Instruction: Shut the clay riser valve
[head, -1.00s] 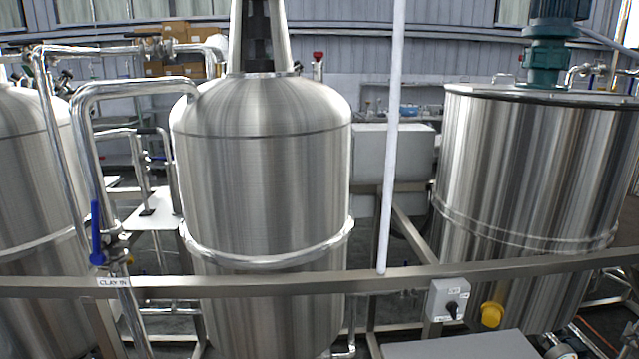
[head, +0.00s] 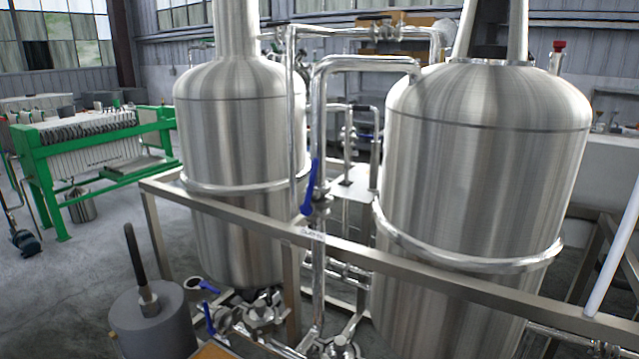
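The clay riser valve has a blue lever (head: 311,186) on a vertical steel pipe between the two tanks, just above the front frame rail. The lever stands nearly upright, roughly in line with the pipe. A small white label (head: 312,233) is on the rail below it; its text is too small to read now. Neither of my grippers is in view, and nothing touches the lever.
Steel tanks stand left (head: 240,140) and right (head: 490,150) of the pipe. A frame rail (head: 400,266) runs in front. Low blue-handled valves (head: 203,286) and a grey cylinder with a black rod (head: 150,325) are at lower left. A green filter press (head: 90,150) stands beyond open floor.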

